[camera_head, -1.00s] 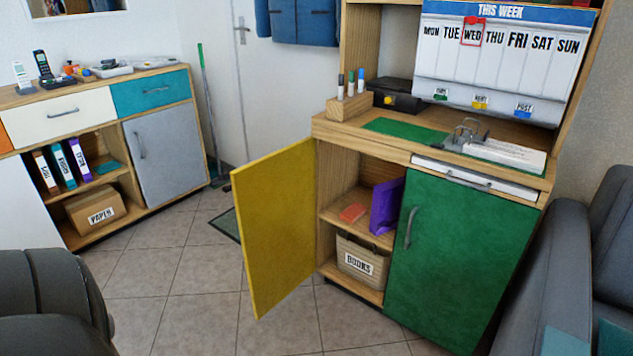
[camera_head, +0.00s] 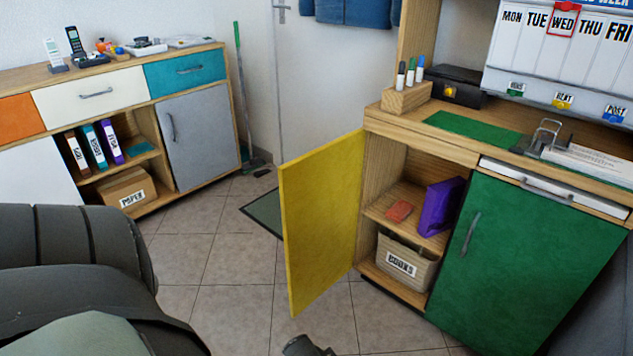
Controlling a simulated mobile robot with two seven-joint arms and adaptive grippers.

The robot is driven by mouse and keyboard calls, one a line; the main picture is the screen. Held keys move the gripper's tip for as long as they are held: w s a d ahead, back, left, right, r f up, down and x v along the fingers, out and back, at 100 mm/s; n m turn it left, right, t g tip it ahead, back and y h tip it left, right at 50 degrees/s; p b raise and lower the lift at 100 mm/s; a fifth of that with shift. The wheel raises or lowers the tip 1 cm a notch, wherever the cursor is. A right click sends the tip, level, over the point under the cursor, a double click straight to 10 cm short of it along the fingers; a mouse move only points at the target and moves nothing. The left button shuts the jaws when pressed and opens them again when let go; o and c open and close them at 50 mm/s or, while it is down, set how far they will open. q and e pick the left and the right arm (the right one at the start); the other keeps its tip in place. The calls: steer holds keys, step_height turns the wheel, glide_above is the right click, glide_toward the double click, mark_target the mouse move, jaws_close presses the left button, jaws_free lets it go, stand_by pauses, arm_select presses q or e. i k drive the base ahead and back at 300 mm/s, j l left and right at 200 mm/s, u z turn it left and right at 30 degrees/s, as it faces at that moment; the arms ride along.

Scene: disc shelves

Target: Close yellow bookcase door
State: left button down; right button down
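The yellow door (camera_head: 320,225) of the bookcase stands wide open, swung out to the left from its hinge side at the left of the lower compartment. The wooden bookcase (camera_head: 383,185) shows its open compartment with a shelf, holding a purple box (camera_head: 440,205), a small red item (camera_head: 399,210) and a basket labelled BOOKS (camera_head: 404,260). The green door (camera_head: 515,265) beside it is shut. Neither of my grippers can be made out. A small dark piece cut off at the bottom edge, below the yellow door, cannot be identified. Nothing visibly touches the yellow door.
A low cabinet (camera_head: 140,160) with drawers and binders stands at the back left. A large dark padded shape (camera_head: 70,265) fills the lower left. A dark mat (camera_head: 265,211) lies behind the yellow door. Tiled floor (camera_head: 225,300) is clear left of the door.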

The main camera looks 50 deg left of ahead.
mark_target(319, 189)
steer(key=j+z, duration=0.15)
steer(key=j, duration=1.45)
steer(key=j+z, duration=0.15)
steer(key=j, duration=1.5)
steer(key=k+j, duration=0.45)
steer(key=k, duration=0.25)
